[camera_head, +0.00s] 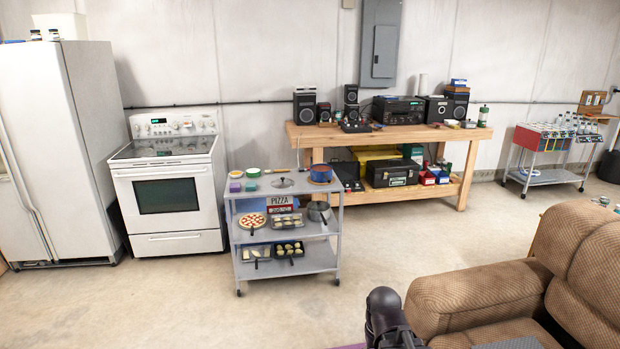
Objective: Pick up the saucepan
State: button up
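A grey metal cart (235,222) stands left of the middle, beside the stove. A dark grey round pan with a handle (318,210), which looks like a saucepan, sits at the right of its middle shelf. A blue pot with orange-red at its rim or inside (320,173) stands on the top shelf at the right. I cannot tell for certain which is the saucepan. Both are far from me. A dark part of my arm shows at the bottom edge, well short of the cart. My gripper's fingers are not visible.
A lid (282,183) and small containers share the cart top; a pizza pan (252,221) and trays sit below. A white stove (168,190) is left, a wooden workbench (460,133) behind. A brown recliner (480,295) blocks the lower right. Floor before the cart is clear.

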aim_at(320, 172)
jog(key=u, duration=0.1)
jog(key=i, duration=1.55)
jog(key=u, duration=0.45)
jog(key=i, duration=1.95)
jog(key=u, duration=0.2)
